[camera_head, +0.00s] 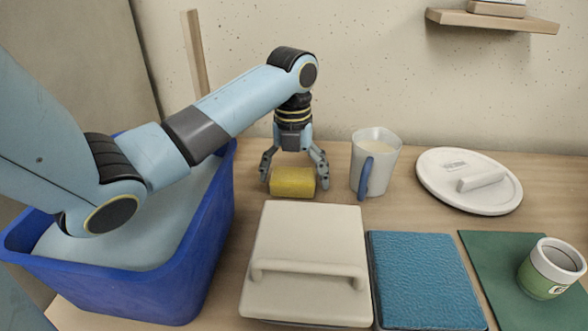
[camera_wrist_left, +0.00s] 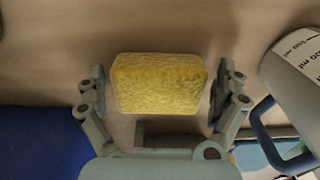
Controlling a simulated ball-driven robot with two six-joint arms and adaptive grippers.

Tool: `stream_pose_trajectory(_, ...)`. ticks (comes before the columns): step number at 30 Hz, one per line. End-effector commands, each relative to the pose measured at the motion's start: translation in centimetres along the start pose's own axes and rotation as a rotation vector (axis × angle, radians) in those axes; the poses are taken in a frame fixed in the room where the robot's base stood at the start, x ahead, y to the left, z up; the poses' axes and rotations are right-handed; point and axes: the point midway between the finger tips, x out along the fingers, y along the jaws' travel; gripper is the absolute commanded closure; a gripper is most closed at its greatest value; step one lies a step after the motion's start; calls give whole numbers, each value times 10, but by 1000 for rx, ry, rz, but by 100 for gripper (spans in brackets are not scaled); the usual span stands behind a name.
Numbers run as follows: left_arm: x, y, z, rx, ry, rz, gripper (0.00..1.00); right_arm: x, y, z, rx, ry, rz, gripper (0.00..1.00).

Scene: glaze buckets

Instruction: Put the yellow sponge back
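The yellow sponge (camera_head: 293,183) lies on the wooden table behind the cream lid with a handle. My left gripper (camera_head: 294,176) points down over the sponge, with a finger on either side of it. In the left wrist view the sponge (camera_wrist_left: 160,84) sits between the fingers of the left gripper (camera_wrist_left: 160,92), with a visible gap on each side, so the gripper is open. My right gripper is in neither view.
A measuring jug (camera_head: 376,160) with a blue handle stands close right of the gripper. A blue tub (camera_head: 200,262) is at left. The cream lid (camera_head: 310,235), blue textured pad (camera_head: 424,275), green mat (camera_head: 500,285), cup (camera_head: 548,272) and round white lid (camera_head: 440,170) cover the front and right.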

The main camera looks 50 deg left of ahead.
Motion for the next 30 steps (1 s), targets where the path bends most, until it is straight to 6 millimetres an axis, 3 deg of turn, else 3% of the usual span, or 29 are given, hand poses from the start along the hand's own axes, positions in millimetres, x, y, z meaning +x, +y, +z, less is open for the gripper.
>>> stream_pose_trajectory(5, -2, 0, 0, 0, -1, 0, 0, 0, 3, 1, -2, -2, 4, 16)
stream_pose_trajectory(8, -14, 0, 1, 0, -2, -1, 0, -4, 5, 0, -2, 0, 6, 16)
stream_pose_trajectory(22, -111, 0, 1, -1, -3, -1, 0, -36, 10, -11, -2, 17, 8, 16)
stream_pose_trajectory(30, -124, 0, 0, -1, 0, 0, 0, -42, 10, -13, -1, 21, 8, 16)
